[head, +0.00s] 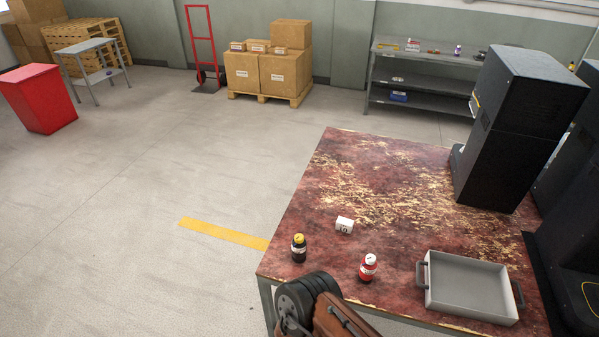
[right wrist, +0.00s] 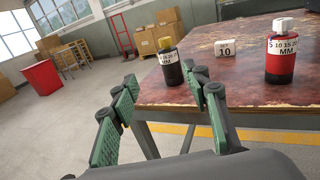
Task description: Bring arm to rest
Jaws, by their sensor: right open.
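My right gripper (right wrist: 160,76) shows in the right wrist view with its two green-padded fingers spread apart and nothing held between them. It is off the edge of the red-brown worn table (head: 400,180). A dark bottle with a yellow cap (head: 299,249) stands upright on the table near its front left corner; in the right wrist view it (right wrist: 169,66) appears beyond the gap between the fingers. A dark, rounded part of my arm shows at the bottom of the head view; no fingers are visible there. My left gripper is in neither view.
A red bottle with a white cap (head: 368,267), a small white block marked 10 (head: 344,225) and a grey handled tray (head: 472,311) are on the table. A tall black machine (head: 520,125) stands at its right. Open floor (head: 170,180) lies left of the table.

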